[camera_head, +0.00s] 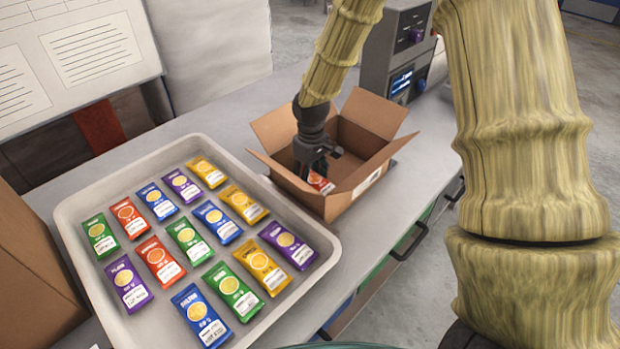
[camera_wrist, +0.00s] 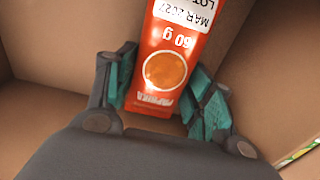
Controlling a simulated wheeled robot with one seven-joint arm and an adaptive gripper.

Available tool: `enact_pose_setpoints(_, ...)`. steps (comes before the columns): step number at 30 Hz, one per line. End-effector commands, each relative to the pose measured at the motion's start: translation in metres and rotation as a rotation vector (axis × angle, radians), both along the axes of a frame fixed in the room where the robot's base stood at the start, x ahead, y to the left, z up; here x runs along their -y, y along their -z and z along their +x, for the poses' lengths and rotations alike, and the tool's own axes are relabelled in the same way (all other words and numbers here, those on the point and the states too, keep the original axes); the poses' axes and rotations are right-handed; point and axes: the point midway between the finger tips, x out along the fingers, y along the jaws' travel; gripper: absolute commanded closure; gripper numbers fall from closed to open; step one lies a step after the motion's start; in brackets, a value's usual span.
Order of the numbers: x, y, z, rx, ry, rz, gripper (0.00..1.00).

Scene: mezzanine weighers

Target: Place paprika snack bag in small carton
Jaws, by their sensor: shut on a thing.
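The paprika snack bag (camera_wrist: 172,58) is red-orange with a white label and an orange disc. In the head view the bag (camera_head: 321,183) shows partly, low inside the small carton (camera_head: 337,206). My gripper (camera_head: 318,160) reaches down into the open brown carton. In the wrist view my gripper (camera_wrist: 166,92) has its teal-padded fingers on both sides of the bag, shut on it. Cardboard walls surround the bag there. Whether the bag touches the carton floor is hard to tell.
A pale tray (camera_head: 70,208) left of the carton holds several bags in purple, yellow, blue, green and red. A grey weigher (camera_head: 392,50) with a display stands behind the carton. A larger brown box (camera_head: 30,270) is at the left edge. The carton flaps stand open around its rim.

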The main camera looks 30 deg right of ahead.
Motion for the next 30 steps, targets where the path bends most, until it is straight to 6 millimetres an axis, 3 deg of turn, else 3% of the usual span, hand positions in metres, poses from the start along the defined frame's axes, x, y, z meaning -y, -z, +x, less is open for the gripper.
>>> enact_pose_setpoints(3,-0.0003,0.0094,-0.0002,-0.001,0.0,0.0,0.71)
enact_pose_setpoints(15,-0.0007,0.0138,0.0002,0.0,-0.001,0.0,0.71)
enact_pose_setpoints(16,-0.0007,0.0135,0.0003,0.001,-0.001,0.0,0.44)
enact_pose_setpoints(19,-0.0006,0.0133,0.0002,0.0,-0.001,0.0,0.26)
enact_pose_setpoints(30,-0.0005,0.0117,0.0,0.0,0.0,0.0,0.26)
